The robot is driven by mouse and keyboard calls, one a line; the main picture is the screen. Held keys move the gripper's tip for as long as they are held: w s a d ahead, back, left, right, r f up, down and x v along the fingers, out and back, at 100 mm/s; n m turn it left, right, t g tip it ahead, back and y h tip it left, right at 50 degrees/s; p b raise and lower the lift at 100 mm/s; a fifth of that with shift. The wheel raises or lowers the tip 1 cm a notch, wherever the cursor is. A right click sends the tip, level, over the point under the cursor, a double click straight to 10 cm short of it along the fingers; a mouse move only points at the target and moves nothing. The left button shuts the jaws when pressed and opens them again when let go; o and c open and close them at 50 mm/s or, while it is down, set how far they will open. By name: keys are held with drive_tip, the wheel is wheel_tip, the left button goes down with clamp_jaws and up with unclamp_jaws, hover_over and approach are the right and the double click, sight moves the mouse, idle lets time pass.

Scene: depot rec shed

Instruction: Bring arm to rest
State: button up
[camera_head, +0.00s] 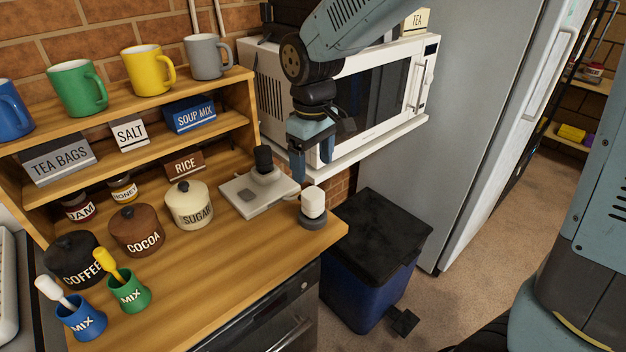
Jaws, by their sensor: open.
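My gripper (313,168) hangs from my arm in front of the white microwave (378,95), its fingers pointing down. The fingers are apart and nothing shows between them. It is above the right end of the wooden counter (250,262), near a white-topped object on a dark round base (312,206). A grey plate-like device (243,196) with a black-topped piece (264,162) lies to the left of the gripper. My arm hides part of the microwave.
A wooden shelf (225,88) holds several mugs and labelled boxes. Jars, canisters and two MIX cups (128,294) stand on the counter. A blue bin (365,290) with a black lid stands right of the counter. A grey fridge (455,110) is behind. Floor (510,225) is clear at right.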

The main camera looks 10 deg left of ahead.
drive_tip(key=s+d+r+m+t, duration=0.1)
drive_tip(key=d+r+m, duration=0.2)
drive_tip(key=d+r, duration=0.35)
drive_tip(key=d+r+m+t, duration=0.15)
drive_tip(key=d+r, duration=0.25)
drive_tip(key=d, duration=0.6)
drive_tip(key=s+d+r+m+t, duration=0.2)
drive_tip(key=s+d+m, duration=0.5)
drive_tip(key=d, duration=0.7)
drive_tip(key=shift+s+d+t, duration=0.35)
drive_tip(key=shift+s+t, duration=0.1)
drive_tip(key=shift+s, duration=0.8)
